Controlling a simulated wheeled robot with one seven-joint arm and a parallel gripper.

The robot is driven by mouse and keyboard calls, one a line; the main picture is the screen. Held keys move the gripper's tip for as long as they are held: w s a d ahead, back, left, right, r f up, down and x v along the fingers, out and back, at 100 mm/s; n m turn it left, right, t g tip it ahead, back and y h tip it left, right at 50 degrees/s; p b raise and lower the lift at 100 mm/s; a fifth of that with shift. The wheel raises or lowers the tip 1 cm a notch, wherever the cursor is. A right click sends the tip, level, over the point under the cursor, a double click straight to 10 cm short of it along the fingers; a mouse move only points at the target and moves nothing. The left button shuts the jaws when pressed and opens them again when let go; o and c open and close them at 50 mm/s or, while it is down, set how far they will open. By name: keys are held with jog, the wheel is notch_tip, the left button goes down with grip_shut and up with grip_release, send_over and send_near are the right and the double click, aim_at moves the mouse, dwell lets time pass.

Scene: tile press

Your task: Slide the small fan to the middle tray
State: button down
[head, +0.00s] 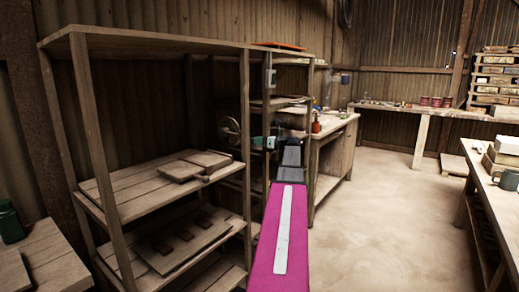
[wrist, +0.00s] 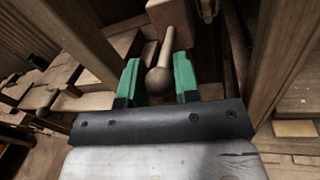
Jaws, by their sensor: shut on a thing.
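My gripper (head: 268,143) reaches forward to the shelving in the head view. In the wrist view its green fingers (wrist: 157,72) are shut on a pale wooden handle with a round knob (wrist: 159,81). What the handle belongs to is mostly hidden. A round, wheel-like thing (head: 229,130) stands just left of my gripper in the head view; I cannot tell whether it is the small fan. Flat wooden boards (head: 183,168) lie on the middle shelf. A panel with dark squares (head: 181,243) lies on the shelf below. I cannot tell which is the middle tray.
Wooden shelf posts (head: 245,150) stand close to my gripper; in the wrist view posts rise on both sides. A workbench (head: 336,135) stands beyond at the right. Another bench (head: 497,183) is at the far right. The floor (head: 390,210) between them is clear.

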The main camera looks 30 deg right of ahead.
jog(key=shift+r, duration=0.15)
jog(key=c, duration=0.9)
grip_release()
jog(key=shift+o, duration=0.2)
jog(key=v, duration=1.1)
jog(key=shift+w, duration=0.1)
